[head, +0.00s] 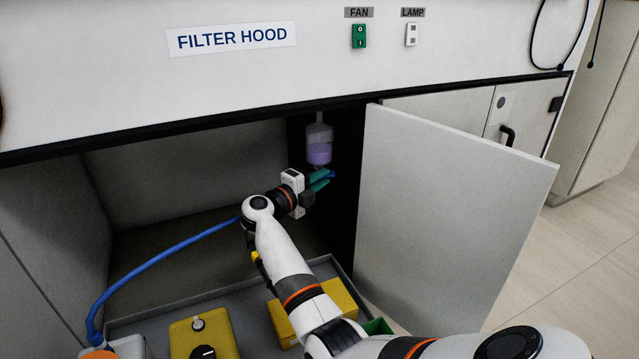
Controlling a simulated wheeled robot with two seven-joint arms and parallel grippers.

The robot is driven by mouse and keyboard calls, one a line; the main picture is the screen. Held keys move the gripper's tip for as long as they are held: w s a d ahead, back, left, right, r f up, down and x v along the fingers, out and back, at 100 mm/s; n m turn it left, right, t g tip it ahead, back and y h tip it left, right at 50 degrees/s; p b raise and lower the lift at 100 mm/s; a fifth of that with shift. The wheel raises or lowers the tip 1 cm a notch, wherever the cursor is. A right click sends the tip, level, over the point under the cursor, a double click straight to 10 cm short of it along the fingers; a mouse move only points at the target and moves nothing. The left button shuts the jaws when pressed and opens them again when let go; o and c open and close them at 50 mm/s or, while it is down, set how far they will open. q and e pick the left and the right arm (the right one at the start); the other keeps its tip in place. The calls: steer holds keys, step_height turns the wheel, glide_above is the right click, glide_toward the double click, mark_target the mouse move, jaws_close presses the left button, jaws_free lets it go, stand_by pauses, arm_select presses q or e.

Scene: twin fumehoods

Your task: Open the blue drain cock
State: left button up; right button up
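The blue drain cock (332,175) shows as a small blue piece under a clear vessel (319,145) holding purple liquid, inside the open cabinet below the hood. My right gripper (321,180) has green fingers that reach in from the left at the cock. The fingers cover part of the cock, so its handle angle is hidden. The two fingers show as separate green shapes, but I cannot tell whether they are closed on the cock. My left gripper is not in view.
The cabinet door (450,215) stands open to the right of the vessel. A tray (150,315) below holds yellow containers (203,336). A blue hose (150,265) curves from a white container (125,348) at lower left toward the right. The FILTER HOOD front panel (120,85) is above.

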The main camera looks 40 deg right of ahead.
jaws_close()
